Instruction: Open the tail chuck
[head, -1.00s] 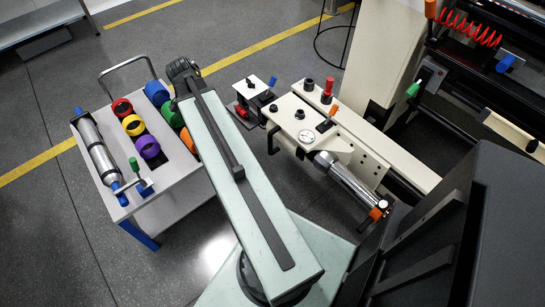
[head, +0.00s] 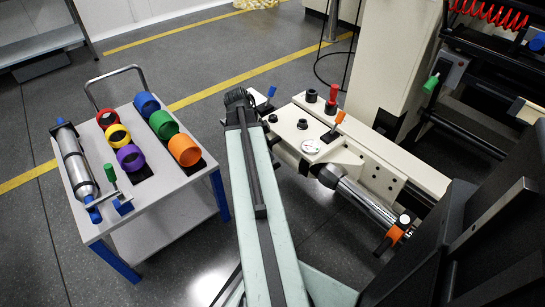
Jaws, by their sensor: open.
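I cannot tell which part is the tail chuck. My gripper (head: 238,97) is at the far end of my pale green arm, left of the housing, apart from it and empty as far as I see. Its jaws are small and dark.
A white trolley (head: 200,197) at left carries coloured rings (head: 130,157) and a steel cylinder (head: 78,165). A blue-tipped lever (head: 271,92) shows just right of my gripper. A dark machine frame (head: 470,120) fills the right.

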